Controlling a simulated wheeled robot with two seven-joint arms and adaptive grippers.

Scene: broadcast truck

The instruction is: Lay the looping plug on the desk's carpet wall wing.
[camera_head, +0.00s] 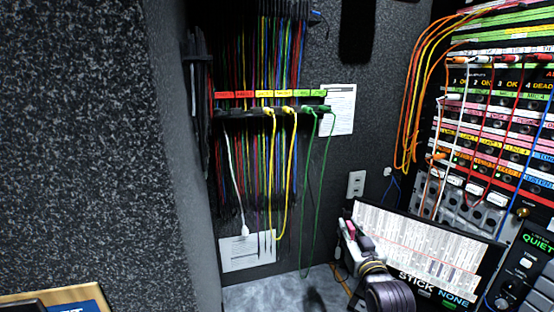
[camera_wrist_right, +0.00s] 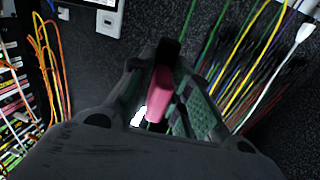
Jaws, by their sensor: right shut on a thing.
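A pink plug (camera_wrist_right: 160,95) with a black end sits between the fingers of my right gripper (camera_wrist_right: 168,85) in the right wrist view. My left gripper is not in view.
Coloured cables hang from a labelled rack (camera_head: 265,94) at the centre back, with yellow, green and white leads looping down. A patch panel (camera_head: 490,130) with orange cables stands on the right. A bare grey carpeted surface (camera_head: 265,295) lies below the cables.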

